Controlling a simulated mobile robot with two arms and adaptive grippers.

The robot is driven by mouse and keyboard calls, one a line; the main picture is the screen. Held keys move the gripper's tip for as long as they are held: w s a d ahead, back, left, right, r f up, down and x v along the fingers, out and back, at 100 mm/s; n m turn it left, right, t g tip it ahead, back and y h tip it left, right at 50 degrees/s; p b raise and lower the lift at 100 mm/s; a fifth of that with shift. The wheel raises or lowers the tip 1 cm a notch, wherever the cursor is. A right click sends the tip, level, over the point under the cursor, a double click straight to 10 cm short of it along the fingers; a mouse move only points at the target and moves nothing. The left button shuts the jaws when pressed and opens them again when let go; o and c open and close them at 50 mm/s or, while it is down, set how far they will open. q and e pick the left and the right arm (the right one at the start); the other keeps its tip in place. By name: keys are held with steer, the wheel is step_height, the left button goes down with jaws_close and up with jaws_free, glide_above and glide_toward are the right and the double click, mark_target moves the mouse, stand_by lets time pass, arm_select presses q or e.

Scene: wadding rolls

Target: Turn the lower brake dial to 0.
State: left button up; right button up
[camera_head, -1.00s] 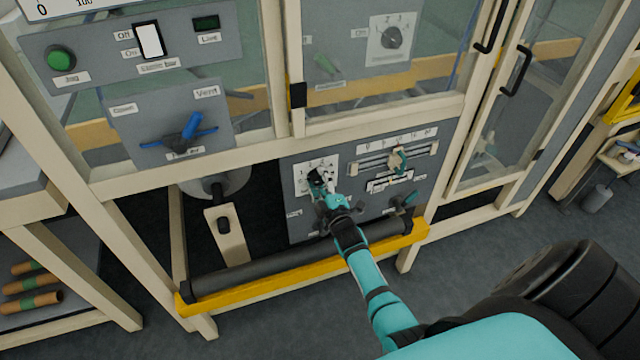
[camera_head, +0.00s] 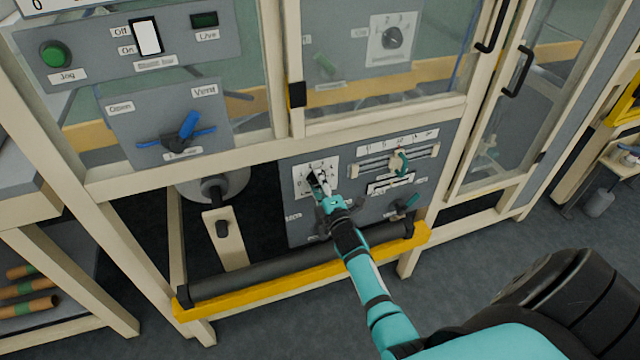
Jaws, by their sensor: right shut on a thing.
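The lower brake dial is a black knob on a white scale plate (camera_head: 300,178), on the grey lower panel in the middle of the view. My right gripper (camera_head: 319,183) reaches up to it from the lower right and is shut on the knob. The fingers cover much of the knob and part of the scale, so I cannot read the setting. Another dial (camera_head: 391,39) with a similar white plate sits higher up, behind the upper frame. My left gripper is not in view.
A slider (camera_head: 399,162) with a green handle and a small green lever (camera_head: 408,201) are right of the dial. A dark roller (camera_head: 290,268) and yellow bar (camera_head: 270,285) run below my right forearm. A blue valve handle (camera_head: 186,130) is at upper left.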

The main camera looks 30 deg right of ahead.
steer(key=shift+f, duration=0.1)
steer(key=o, duration=1.1)
steer(key=shift+o, duration=0.2)
steer(key=v, duration=1.2)
steer(key=shift+f, duration=0.1)
